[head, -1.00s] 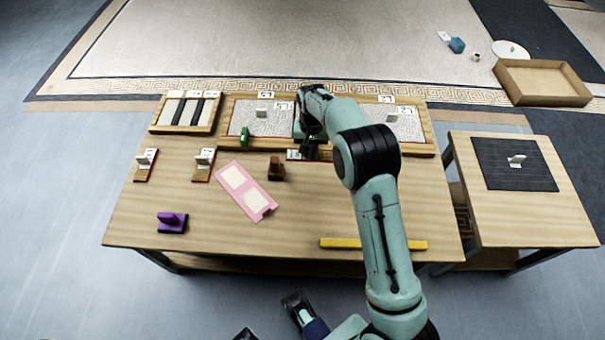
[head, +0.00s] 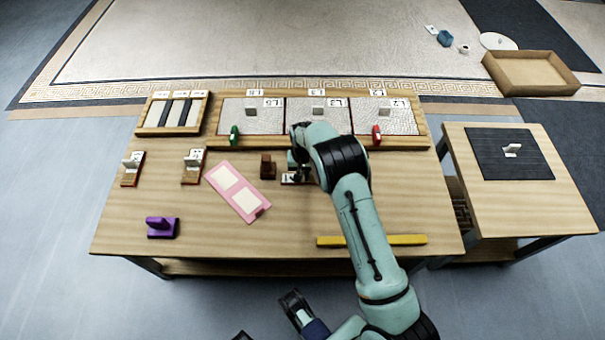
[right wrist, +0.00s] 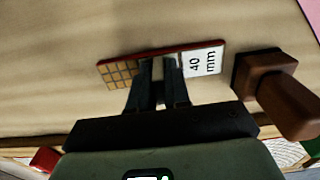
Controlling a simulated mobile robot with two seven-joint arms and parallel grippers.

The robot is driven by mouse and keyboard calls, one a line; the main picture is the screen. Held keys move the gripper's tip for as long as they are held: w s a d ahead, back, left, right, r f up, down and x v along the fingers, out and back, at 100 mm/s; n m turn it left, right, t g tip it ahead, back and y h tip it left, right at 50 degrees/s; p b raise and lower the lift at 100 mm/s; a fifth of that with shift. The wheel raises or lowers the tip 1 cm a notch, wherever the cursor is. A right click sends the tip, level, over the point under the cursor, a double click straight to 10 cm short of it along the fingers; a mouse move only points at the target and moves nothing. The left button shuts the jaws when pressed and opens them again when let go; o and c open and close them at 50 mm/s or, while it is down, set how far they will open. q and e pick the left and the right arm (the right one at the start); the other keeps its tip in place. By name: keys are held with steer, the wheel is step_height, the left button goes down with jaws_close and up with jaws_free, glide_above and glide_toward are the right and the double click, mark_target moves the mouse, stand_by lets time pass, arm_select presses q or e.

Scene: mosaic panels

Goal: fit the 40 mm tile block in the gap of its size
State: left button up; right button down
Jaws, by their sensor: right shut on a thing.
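The 40 mm tile block (right wrist: 202,61) is a flat bar with a white "40 mm" label at one end and a tan tiled patch at the other. In the head view the right gripper (head: 297,172) partly hides the block (head: 290,179). I cannot tell whether the block touches the table. A wooden frame (head: 320,144) holds three grey mosaic panels behind it. A smaller frame (head: 205,122) at left has white and dark strips. Dark parts of my left arm show at the bottom edge.
A brown handled block (head: 267,167) stands just left of the right gripper. Two labelled blocks (head: 131,170) (head: 192,167), a pink plate (head: 238,191), a purple block (head: 162,228) and a yellow bar (head: 371,240) lie on the table.

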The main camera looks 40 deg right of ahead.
steer(key=shift+r, duration=0.1)
steer(key=c, duration=1.1)
jaws_free()
